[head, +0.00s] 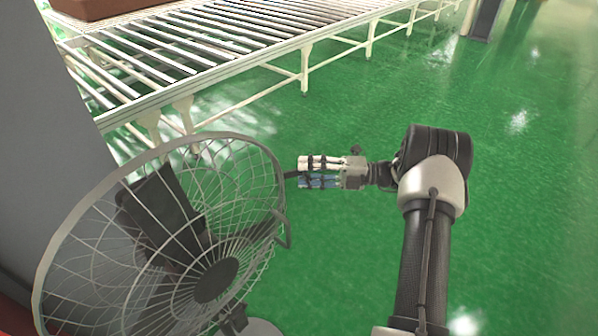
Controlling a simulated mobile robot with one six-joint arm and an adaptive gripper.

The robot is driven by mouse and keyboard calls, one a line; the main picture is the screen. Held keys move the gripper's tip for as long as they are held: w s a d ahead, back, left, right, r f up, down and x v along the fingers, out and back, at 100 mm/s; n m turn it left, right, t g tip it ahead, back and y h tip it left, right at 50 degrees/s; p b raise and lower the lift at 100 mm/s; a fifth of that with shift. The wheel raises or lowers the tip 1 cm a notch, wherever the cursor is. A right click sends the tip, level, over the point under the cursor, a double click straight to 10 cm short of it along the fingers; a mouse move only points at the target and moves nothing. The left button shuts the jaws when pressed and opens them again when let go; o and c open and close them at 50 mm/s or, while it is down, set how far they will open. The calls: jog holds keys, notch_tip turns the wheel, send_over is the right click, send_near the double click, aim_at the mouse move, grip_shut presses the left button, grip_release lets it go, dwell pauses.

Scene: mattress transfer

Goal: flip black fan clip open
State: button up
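A large grey wire-cage fan (215,278) stands tilted at the lower left. A black clip-like strip (290,174) sticks out from the right edge of its rim toward my gripper. A darker curved bracket (284,238) shows lower on the same rim. My gripper (302,172) points left at the rim from the right side. Its upper finger is white and its lower finger is blue, with a narrow gap between them. The end of the black strip lies at the fingertips. I cannot tell whether the fingers touch or pinch it.
A white roller conveyor (215,35) runs across the back, with a brown box (105,8) on it at the upper left. A grey column (50,110) stands at the left. The green floor (530,210) is clear on the right.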

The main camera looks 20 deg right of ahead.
jog(key=v, duration=0.9)
